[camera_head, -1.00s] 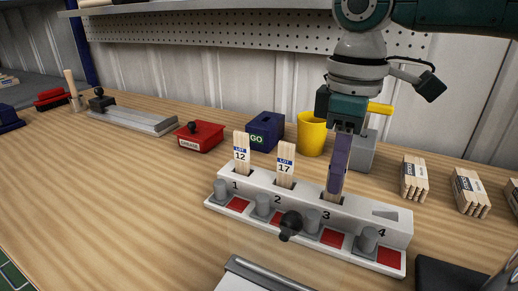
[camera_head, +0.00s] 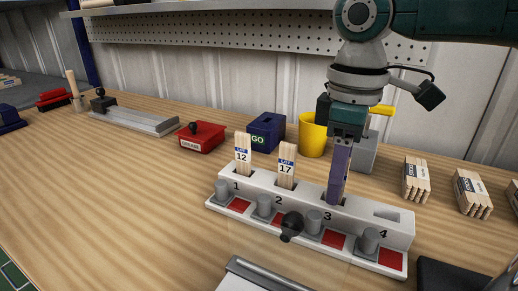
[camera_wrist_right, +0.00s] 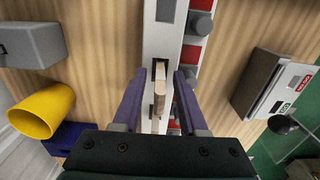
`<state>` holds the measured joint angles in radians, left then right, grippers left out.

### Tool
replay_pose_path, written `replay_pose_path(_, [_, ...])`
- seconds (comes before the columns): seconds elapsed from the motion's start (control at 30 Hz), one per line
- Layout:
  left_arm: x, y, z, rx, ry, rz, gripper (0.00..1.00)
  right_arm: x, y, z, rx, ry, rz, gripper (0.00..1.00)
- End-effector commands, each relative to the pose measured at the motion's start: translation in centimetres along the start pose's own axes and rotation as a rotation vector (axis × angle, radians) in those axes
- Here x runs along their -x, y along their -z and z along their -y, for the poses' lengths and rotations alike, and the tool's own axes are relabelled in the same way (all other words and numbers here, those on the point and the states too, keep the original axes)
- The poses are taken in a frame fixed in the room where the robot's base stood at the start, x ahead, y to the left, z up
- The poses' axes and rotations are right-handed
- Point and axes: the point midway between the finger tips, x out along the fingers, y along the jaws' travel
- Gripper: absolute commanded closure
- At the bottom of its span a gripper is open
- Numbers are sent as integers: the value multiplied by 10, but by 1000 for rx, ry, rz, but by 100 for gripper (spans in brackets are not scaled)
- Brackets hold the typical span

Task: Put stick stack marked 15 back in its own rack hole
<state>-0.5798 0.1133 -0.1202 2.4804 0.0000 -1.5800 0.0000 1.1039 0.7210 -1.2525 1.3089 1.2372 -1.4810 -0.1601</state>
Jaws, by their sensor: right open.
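The white rack (camera_head: 255,184) has holes numbered 1 to 4. A pale wooden stick stack (camera_wrist_right: 160,95) stands in hole 3, between my right gripper's purple fingers (camera_wrist_right: 161,78). Its label does not show in either view, so I cannot read its mark. My right gripper (camera_head: 335,202) reaches down over hole 3 with its fingers open, one on each side of the stack. In the head view the fingers hide the stack. Stack 12 (camera_head: 243,155) stands in hole 1 and stack 17 (camera_head: 287,167) in hole 2. Hole 4 (camera_head: 386,216) is empty. My left gripper is not in view.
Behind the rack are a yellow cup (camera_head: 312,134), a blue GO box (camera_head: 265,131) and a grey block (camera_head: 364,152). A red box (camera_head: 201,136) stands to the left. Bundled sticks (camera_head: 416,180) lie at right.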

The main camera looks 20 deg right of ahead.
Motion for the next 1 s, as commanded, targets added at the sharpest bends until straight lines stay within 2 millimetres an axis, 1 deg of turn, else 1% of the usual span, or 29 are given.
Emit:
replay_pose_path(0.07, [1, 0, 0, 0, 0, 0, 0, 7, 0, 0, -1, -1, -2, 58])
replay_pose_path(0.17, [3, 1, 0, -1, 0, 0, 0, 24, 1, 0, 0, -1, -5, 58])
replay_pose_path(0.4, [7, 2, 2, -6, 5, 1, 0, 79, 1, -1, 0, -2, -5, 58])
replay_pose_path(0.5, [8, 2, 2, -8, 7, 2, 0, 98, 1, -1, -1, -1, -4, 58])
replay_pose_path(0.6, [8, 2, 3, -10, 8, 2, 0, 111, 1, 0, -1, -1, -3, 58])
replay_pose_path(0.73, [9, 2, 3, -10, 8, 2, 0, 120, 1, 0, 0, 0, -2, 58])
replay_pose_path(1.0, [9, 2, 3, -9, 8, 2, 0, 122, 0, 0, 0, 0, 0, 58])
